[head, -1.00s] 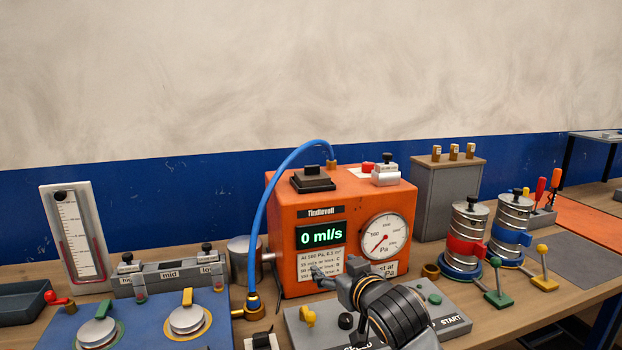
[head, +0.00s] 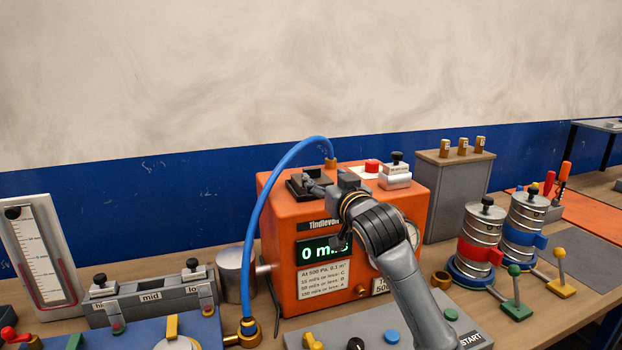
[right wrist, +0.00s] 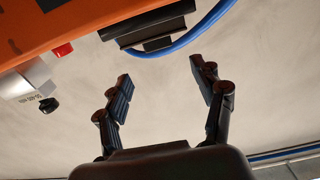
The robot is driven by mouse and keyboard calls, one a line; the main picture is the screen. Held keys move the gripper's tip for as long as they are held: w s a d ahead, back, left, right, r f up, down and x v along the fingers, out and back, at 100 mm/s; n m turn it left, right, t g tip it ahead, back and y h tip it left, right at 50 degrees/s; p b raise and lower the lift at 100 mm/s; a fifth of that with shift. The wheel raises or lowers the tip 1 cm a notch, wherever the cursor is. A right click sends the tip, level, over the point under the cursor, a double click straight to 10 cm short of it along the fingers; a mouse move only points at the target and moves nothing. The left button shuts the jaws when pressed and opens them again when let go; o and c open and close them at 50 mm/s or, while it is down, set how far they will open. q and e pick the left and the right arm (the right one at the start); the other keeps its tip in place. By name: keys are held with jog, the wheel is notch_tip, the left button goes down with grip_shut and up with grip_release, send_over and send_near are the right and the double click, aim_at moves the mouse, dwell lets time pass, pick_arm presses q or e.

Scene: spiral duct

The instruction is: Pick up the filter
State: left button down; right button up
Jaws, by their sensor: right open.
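No part is clearly labelled as the filter. A black block (head: 297,187) with a raised top sits on the orange machine (head: 277,228), at the left of its top, and may be it. My right gripper (head: 318,194) is open and empty, in front of the machine's upper edge beside this block, partly overlapping it in the head view. In the right wrist view the two open fingers (right wrist: 160,88) show with bare wall between them. The black block (right wrist: 150,24) is at the top of that view, apart from the fingers. My left gripper is not in view.
A blue hose (head: 255,225) arches up to a brass fitting beside the black block. A silver part with a black knob (head: 396,175) and a red button (head: 372,166) share the machine's top. A grey box (head: 450,195) stands at right. My right arm partly covers the display and gauge.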

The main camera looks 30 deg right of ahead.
aim_at(313, 170)
jog(key=x, duration=0.3)
jog(key=p+x, duration=0.2)
jog(key=x, duration=0.1)
jog(key=shift+w+f, duration=0.1)
jog(key=shift+p+x, duration=0.4)
jog(key=shift+x, duration=0.7)
jog(key=shift+w+f, duration=0.25)
jog(key=shift+w, duration=0.2)
jog(key=c, duration=1.3)
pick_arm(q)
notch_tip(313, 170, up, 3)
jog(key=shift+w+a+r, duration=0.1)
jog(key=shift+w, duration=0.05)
pick_arm(e)
jog(key=shift+c, duration=0.2)
